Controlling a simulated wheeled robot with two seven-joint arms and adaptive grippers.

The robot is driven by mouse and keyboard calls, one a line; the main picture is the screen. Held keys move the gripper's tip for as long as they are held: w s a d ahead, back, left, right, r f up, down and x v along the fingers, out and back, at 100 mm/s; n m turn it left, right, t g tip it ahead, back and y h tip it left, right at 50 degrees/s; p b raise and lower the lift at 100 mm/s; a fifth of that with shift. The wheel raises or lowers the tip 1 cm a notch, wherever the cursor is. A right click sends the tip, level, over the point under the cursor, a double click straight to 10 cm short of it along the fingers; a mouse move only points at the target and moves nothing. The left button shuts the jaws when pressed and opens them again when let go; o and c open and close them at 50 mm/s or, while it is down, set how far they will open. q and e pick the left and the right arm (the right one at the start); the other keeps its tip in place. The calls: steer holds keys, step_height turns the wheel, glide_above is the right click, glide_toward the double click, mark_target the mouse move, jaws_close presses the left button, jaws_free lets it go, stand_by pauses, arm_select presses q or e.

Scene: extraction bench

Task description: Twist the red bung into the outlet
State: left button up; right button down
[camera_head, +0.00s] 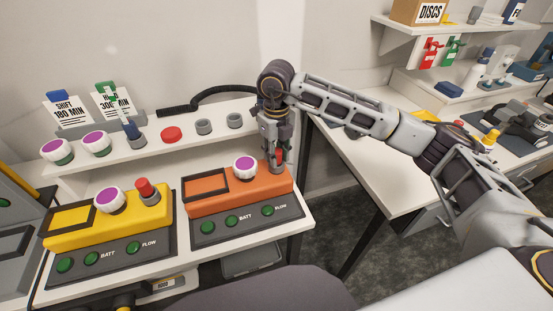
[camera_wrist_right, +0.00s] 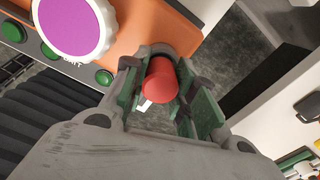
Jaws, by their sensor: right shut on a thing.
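My right gripper (camera_head: 278,157) points down at the right end of the orange unit (camera_head: 208,185). It is shut on a red bung (camera_wrist_right: 161,80), which stands between its fingers in the right wrist view. A sliver of the bung (camera_head: 280,153) shows in the head view. The bung is at the orange unit's outlet, mostly hidden by the fingers; I cannot tell how deep it sits. The yellow unit (camera_head: 75,232) on the left has another red bung (camera_head: 145,188) standing in its grey outlet. My left gripper is not in view.
A purple-topped white knob (camera_head: 244,168) stands on the orange unit, close left of the gripper. The shelf behind holds a red disc (camera_head: 171,134), grey rings (camera_head: 204,127) and knobs. A black hose (camera_head: 215,92) lies behind. A gap separates this bench from the right one.

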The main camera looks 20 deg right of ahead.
steer(key=c, duration=1.1)
jaws_free()
steer(key=shift+f+n+b, duration=0.1)
steer(key=shift+n+b, duration=0.4)
steer(key=shift+n, duration=0.1)
steer(key=shift+n+b, duration=0.7)
steer(key=shift+n, duration=0.7)
steer(key=shift+n+b, duration=0.6)
steer(key=shift+n, duration=0.5)
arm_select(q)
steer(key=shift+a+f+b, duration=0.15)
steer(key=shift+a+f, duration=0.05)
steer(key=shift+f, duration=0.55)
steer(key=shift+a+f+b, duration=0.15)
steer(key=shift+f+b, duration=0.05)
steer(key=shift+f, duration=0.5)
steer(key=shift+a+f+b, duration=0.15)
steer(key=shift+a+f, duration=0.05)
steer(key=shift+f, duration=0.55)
arm_select(e)
steer(key=shift+d+n, duration=0.15)
steer(key=shift+n, duration=0.95)
steer(key=shift+d, duration=0.1)
